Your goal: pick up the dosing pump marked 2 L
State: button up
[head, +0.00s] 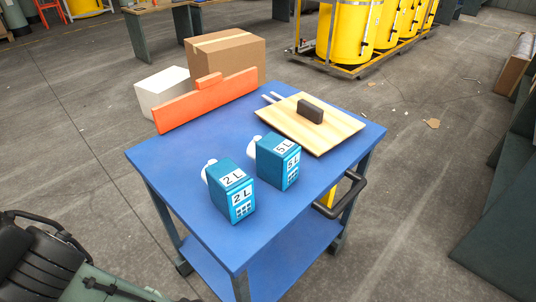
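The dosing pump marked 2 L (232,192) is a teal box with white labels on its top and front and a white round part at its left back. It stands upright on the blue cart top (188,235), near the front edge. A like pump marked 5 L (278,163) stands just behind and to its right, with a small gap between them. A dark grey and black part of my own body shows at the bottom left. My gripper's fingers cannot be made out in the head view.
An orange bar (206,100) stands on the cart's back left, before a cardboard box (225,55) and a white block (163,90). A wooden board (335,130) with a dark block (310,111) lies at the back right. A black handle (347,198) sticks out at the right. The front left cart top is clear.

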aim_at(231, 189)
jog(key=k+l+u, duration=0.3)
jog(key=l, duration=0.15)
jog(key=k+l+u, duration=0.1)
jog(key=l+u, duration=0.2)
jog(key=l, duration=0.2)
jog(key=k+l+u, duration=0.3)
jog(key=l, duration=0.1)
